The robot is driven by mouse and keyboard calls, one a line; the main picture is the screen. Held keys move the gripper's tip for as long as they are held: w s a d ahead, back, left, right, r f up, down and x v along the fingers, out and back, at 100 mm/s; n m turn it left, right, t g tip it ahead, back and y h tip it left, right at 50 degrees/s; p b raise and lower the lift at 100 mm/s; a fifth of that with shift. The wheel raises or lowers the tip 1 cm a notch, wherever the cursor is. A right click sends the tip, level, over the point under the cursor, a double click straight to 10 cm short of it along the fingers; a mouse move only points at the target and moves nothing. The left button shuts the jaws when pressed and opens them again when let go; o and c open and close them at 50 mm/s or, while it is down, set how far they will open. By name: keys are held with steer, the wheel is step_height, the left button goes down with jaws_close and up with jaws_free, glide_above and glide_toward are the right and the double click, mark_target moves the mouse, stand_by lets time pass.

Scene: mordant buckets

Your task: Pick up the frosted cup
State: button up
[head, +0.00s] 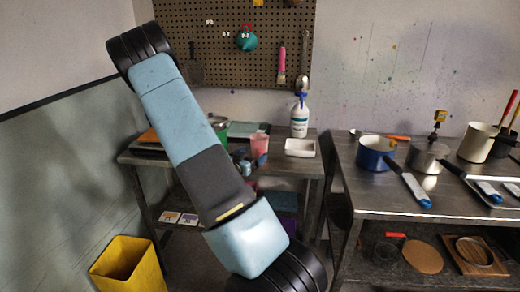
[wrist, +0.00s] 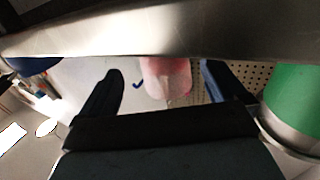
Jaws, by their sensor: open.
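The frosted cup (head: 259,145) is pinkish and translucent. It stands on the left metal table, near the middle of its top. In the wrist view, which looks upside down, the cup (wrist: 167,76) shows between my two dark fingers, with a gap on each side. My gripper (wrist: 161,74) is open and empty. In the head view my gripper (head: 247,161) is partly hidden by my arm, just in front of the cup and low by the table top. I cannot tell how far the fingertips are from the cup.
A green container (head: 218,127) stands left of the cup; it is close to one finger in the wrist view (wrist: 294,100). The table's metal edge (wrist: 180,38) crosses the wrist view.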

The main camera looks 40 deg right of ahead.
mark_target(255, 150)
steer(key=shift+w+x, duration=0.15)
steer(key=shift+x, duration=1.15)
steer(key=shift+w+x, duration=0.1)
steer(key=shift+x, duration=1.2)
steer(key=shift+a, duration=0.15)
steer(key=c, duration=1.2)
steer(key=shift+r, duration=0.25)
